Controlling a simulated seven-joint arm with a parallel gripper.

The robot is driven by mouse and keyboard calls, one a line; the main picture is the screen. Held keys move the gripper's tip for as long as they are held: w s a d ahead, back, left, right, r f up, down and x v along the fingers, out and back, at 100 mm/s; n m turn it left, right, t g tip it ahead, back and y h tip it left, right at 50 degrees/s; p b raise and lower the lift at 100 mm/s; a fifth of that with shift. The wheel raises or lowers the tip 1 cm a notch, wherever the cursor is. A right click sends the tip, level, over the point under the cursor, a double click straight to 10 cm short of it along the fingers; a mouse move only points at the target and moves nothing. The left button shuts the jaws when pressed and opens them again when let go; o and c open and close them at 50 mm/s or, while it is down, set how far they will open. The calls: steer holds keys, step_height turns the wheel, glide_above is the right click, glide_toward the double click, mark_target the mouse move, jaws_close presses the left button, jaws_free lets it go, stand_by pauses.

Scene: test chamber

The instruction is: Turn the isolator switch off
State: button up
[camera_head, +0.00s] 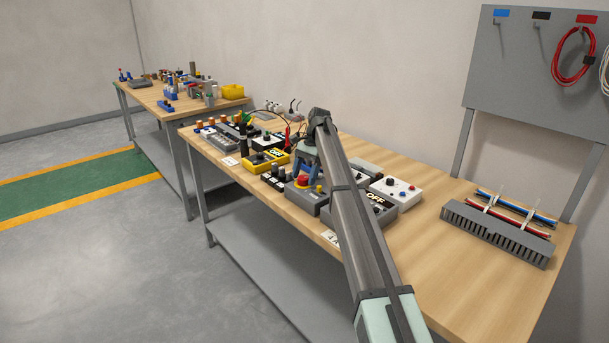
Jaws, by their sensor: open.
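My gripper (307,167) points down over the crowded middle of the near bench, with its blue fingers apart and nothing seen between them. Just below it is a grey box (308,203) with a red knob on yellow; contact cannot be told. To the right, a grey box (377,215) bears a dark plate with the letters OFF, partly hidden behind my arm. Which of these boxes is the isolator switch is not clear, and its handle position cannot be made out.
A white box (402,194) with knobs stands right of my arm. A yellow-framed box (266,161) and several small devices crowd the left. A grey slotted duct (496,234) with wires lies at the right. Bare bench top (425,245) lies between.

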steer(key=shift+w+d+r, duration=0.15)
steer(key=shift+w+r, duration=0.05)
steer(key=shift+r, duration=0.35)
steer(key=w+d, duration=0.7)
steer(key=w, duration=0.2)
steer(key=shift+w, duration=0.25)
steer(key=shift+d, duration=0.1)
